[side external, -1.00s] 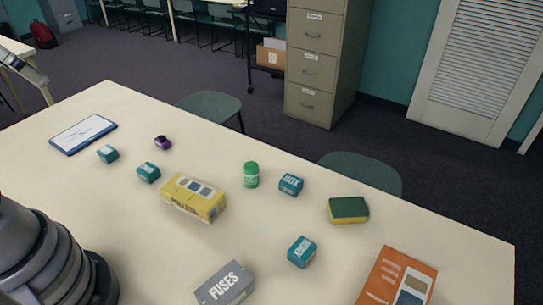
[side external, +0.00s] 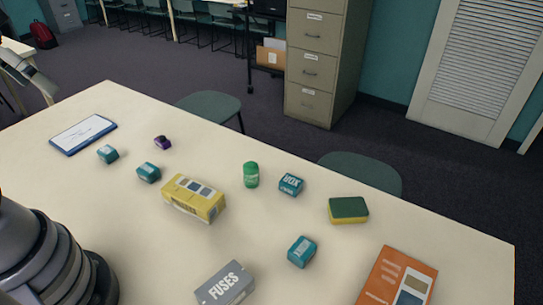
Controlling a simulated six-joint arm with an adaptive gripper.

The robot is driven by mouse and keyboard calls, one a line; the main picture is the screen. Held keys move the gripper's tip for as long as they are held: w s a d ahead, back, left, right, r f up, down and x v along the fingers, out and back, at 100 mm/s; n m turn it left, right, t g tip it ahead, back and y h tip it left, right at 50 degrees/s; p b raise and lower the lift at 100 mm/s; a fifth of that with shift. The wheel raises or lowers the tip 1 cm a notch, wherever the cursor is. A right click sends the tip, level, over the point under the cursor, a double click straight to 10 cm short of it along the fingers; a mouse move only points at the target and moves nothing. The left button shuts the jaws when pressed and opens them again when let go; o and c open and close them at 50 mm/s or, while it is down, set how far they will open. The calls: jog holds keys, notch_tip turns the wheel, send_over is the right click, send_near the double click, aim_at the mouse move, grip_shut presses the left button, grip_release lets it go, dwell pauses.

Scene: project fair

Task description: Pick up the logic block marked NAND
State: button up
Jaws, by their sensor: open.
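Several teal logic blocks lie on the white table. One (side external: 291,185) is right of the green-capped jar, and its lettering is hard to read. Another (side external: 302,252) is nearer the front, with blurred marking. Two smaller-looking ones (side external: 108,154) and (side external: 149,173) lie at the left, their white marks too small to read. I cannot tell which is marked NAND. A grey end part of my arm, seemingly my gripper (side external: 28,73), shows at the upper left edge, above and well away from all the blocks. It is partly cut off, and no block shows in it.
The table (side external: 150,245) also bears a yellow box (side external: 193,198), a green jar (side external: 251,175), a sponge (side external: 348,210), a grey FUSES box (side external: 224,285), an orange box (side external: 398,278), a tablet (side external: 83,134) and a small purple thing (side external: 162,142). Chairs stand behind.

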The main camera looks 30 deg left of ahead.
jog(key=w+d+f+n+g+h, duration=0.5)
jog(key=d+f+n+g+h, duration=0.15)
jog(key=h, duration=0.25)
jog(key=w+a+f+n+t+h, duration=0.2)
jog(key=w+f+n+t+h, duration=0.15)
jog(key=w+n, duration=0.2)
jog(key=n+t+y, duration=0.6)
jog(key=n+t, duration=0.7)
jog(key=n, duration=0.4)
send_over(143, 172)
jog(key=d, duration=0.6)
notch_tip(143, 172, down, 14)
jog(key=s+a+f+n+y, duration=0.1)
jog(key=a+f+n+y, duration=0.1)
jog(key=f, duration=0.2)
jog(key=s+a+f+n+y, duration=0.1)
jog(key=s+f+n+y, duration=0.1)
jog(key=f, duration=0.2)
jog(key=s+a+f+n+y, duration=0.1)
jog(key=a+f+n+y, duration=0.1)
jog(key=f+y, duration=0.1)
jog(key=shift+s+a+f+n+g, duration=0.3)
jog(key=shift+s+a+f+g, duration=0.05)
jog(key=shift+s+f+g, duration=0.1)
jog(key=shift+w+a+f+y, duration=0.15)
jog(key=shift+w+f+y, duration=0.2)
jog(key=shift+f, duration=0.35)
jog(key=shift+x, duration=3.1)
jog(key=c, duration=1.3)
jog(key=shift+o, duration=0.2)
